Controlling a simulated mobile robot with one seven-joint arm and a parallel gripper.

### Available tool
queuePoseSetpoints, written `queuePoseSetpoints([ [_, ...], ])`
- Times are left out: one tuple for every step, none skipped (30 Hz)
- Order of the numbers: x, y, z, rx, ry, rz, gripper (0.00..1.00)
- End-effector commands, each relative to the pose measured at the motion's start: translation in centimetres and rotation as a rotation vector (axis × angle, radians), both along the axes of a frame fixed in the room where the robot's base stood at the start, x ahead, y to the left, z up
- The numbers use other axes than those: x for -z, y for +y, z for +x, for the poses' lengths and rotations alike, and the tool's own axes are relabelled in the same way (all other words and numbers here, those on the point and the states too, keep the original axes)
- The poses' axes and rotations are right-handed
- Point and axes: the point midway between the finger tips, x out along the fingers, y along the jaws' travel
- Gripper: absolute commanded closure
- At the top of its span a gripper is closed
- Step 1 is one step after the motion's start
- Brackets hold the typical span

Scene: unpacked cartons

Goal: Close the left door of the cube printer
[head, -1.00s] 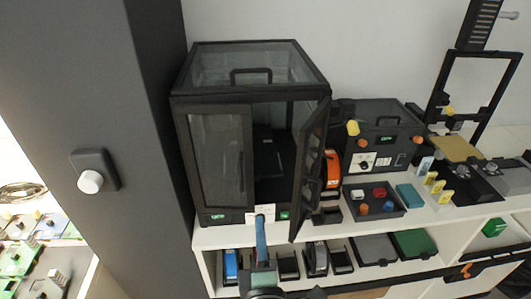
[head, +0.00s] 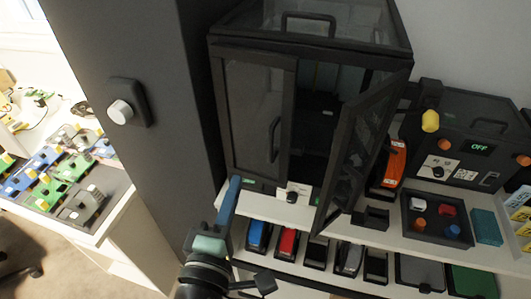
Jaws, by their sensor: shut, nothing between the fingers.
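The cube printer (head: 310,45) is a black-framed cabinet with clear panels, standing on a white shelf unit. Its left door (head: 257,120) has a dark vertical handle (head: 274,140) and looks flush or nearly flush with the front; a small gap cannot be ruled out. The right door (head: 362,145) is swung open toward me, leaving the right half of the dark interior visible. My gripper (head: 235,182), with blue fingers seen edge-on, is shut and empty. It is in front of the printer's lower left corner, low by the left door's bottom edge; contact cannot be told.
A dark grey column (head: 150,60) with a white knob (head: 121,112) stands left of the printer. Right are an orange item (head: 393,165), a tray with colored knobs (head: 407,234) and a black machine reading OFF (head: 465,145).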

Motion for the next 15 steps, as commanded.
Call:
queuePoseSetpoints([
  [-0.5, -0.4, 1.2, 0.003, -0.003, -0.002, 1.0],
  [-0.4, -0.5, 1.8, 0.003, -0.002, -0.001, 1.0],
  [-0.5, -0.7, 2.6, 0.003, -0.002, -0.003, 1.0],
  [-0.5, -0.9, 3.2, 0.003, -0.002, -0.003, 1.0],
  [-0.4, -1.0, 3.8, 0.003, -0.002, -0.002, 1.0],
  [-0.4, -1.2, 4.5, 0.003, -0.002, -0.001, 1.0],
  [-0.4, -1.3, 5.0, 0.003, -0.002, -0.001, 1.0],
  [-0.4, -1.6, 5.4, 0.004, -0.001, -0.001, 1.0],
  [-0.4, -2.4, 5.6, 0.007, 0.001, -0.001, 1.0],
  [-0.4, -2.7, 5.8, 0.005, 0.001, 0.0, 1.0],
  [-0.4, -3.0, 6.0, 0.005, 0.001, 0.0, 1.0],
  [-0.3, -3.5, 6.3, 0.004, 0.0, -0.001, 1.0],
  [-0.3, -3.7, 6.5, 0.004, 0.0, -0.001, 1.0],
  [-0.3, -4.0, 6.6, 0.004, 0.0, 0.0, 1.0],
  [-0.3, -4.2, 6.8, 0.002, -0.001, 0.0, 1.0],
])
